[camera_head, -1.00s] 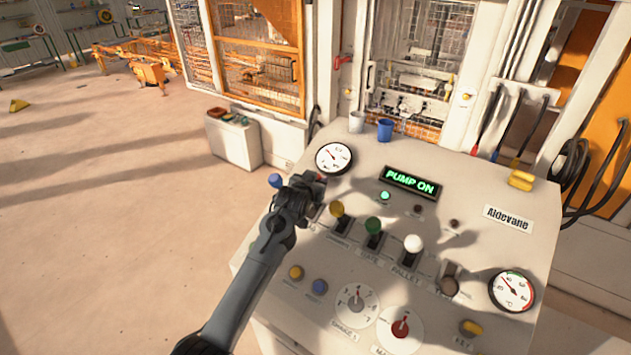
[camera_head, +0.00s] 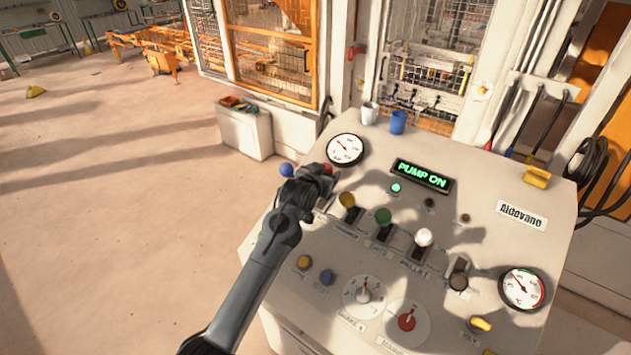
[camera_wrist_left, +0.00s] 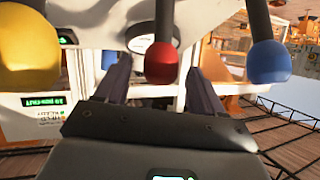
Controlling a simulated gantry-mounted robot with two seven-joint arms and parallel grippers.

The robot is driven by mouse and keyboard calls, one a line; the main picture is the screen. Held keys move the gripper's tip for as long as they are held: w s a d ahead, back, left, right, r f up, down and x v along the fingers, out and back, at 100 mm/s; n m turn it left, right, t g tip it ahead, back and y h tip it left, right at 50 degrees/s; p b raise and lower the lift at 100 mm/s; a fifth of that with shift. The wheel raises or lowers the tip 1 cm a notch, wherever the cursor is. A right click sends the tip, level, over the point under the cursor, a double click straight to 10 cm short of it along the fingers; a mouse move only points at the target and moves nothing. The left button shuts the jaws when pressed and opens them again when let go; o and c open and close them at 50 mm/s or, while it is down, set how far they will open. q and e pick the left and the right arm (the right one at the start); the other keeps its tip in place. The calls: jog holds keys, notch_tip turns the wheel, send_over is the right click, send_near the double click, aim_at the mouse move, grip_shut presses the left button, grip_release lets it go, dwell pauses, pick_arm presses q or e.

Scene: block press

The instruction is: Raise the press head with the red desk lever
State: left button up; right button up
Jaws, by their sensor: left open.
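The red lever's round knob (camera_wrist_left: 161,62) is in the middle of the left wrist view, between the two open fingers of my left gripper (camera_wrist_left: 157,70). I cannot tell whether either finger touches it. In the head view, the red knob (camera_head: 327,169) just shows at the tip of my left gripper (camera_head: 318,180), which hides the lever's stem. The gripper is over the left side of the control desk (camera_head: 480,250). The press head cannot be clearly made out behind the desk. My right gripper is not in view.
A blue knob (camera_head: 286,170) stands left of the gripper, and a yellow knob (camera_head: 347,199) close on its right. Green (camera_head: 383,216) and white (camera_head: 424,237) knobs follow along the row. A gauge (camera_head: 345,149) lies just behind. The display (camera_head: 422,176) reads PUMP ON.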

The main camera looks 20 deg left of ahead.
pick_arm(q)
jog(key=b+v, duration=0.1)
jog(key=v, duration=0.6)
jog(key=shift+s, duration=0.25)
jog(key=shift+r, duration=0.2)
dwell(1.7)
jog(key=shift+w+d+f+m+t+h+b, duration=0.1)
jog(key=shift+w+f+m+t+h+b, duration=0.4)
jog(key=shift+w+b, duration=2)
jog(key=shift+w+d+f+m+t+h+b, duration=0.15)
jog(key=shift+w+f+t+b, duration=0.95)
jog(key=shift+b, duration=2.6)
jog(key=shift+w+a+f+m+t+h+b, duration=0.1)
jog(key=shift+w+f+m+t+h+b, duration=0.25)
jog(key=shift+w+b, duration=2.25)
jog(key=shift+s+b, duration=0.5)
jog(key=shift+s, duration=0.05)
jog(key=shift+f, duration=0.1)
